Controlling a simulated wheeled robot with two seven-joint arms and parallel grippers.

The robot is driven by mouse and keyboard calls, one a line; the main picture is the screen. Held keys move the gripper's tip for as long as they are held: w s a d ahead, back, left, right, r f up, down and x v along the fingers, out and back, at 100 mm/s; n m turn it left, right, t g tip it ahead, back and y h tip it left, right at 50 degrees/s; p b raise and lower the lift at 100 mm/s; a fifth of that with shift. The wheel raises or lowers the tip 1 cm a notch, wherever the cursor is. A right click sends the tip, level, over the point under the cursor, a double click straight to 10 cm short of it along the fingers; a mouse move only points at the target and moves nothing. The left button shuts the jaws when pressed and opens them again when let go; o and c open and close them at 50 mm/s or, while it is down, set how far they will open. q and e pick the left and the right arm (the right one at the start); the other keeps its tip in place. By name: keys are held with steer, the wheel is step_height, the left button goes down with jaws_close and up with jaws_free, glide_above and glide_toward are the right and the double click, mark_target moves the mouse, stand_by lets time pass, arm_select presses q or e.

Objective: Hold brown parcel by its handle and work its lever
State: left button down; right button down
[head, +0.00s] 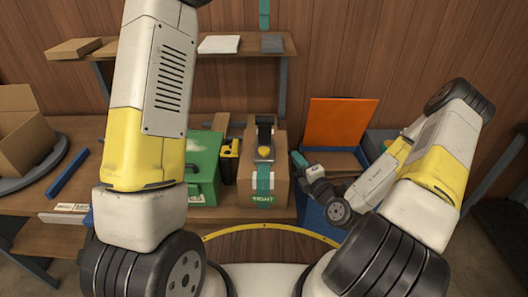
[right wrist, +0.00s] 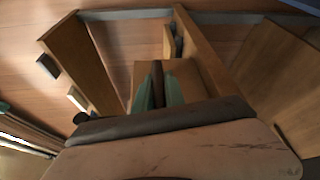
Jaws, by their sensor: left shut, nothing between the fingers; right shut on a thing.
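The brown parcel (head: 281,180) stands upright on the bench. A green strap runs down its front, with a label reading "TIGHT" at the bottom. The lever (head: 264,133), black and yellow, sits high on the strap. My right gripper (head: 297,160) is at the parcel's right side. In the right wrist view its green fingers (right wrist: 158,92) are shut on a dark bar, apparently the handle (right wrist: 158,76); the head view hides it. My left gripper (head: 264,27) shows only as green fingertips at the top edge, shut and empty, well above the parcel.
A green box (head: 203,165) and a yellow-black item (head: 229,160) stand left of the parcel. An open bin with an orange lid (head: 338,122) is at right. A shelf (head: 220,50) is on the wall above. An open carton (head: 20,130) is at far left.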

arm_select(q)
steer(key=shift+r, duration=0.3)
arm_select(e)
steer(key=c, duration=1.3)
jaws_free()
arm_select(q)
steer(key=shift+s, duration=0.1)
arm_select(e)
steer(key=shift+s, duration=0.1)
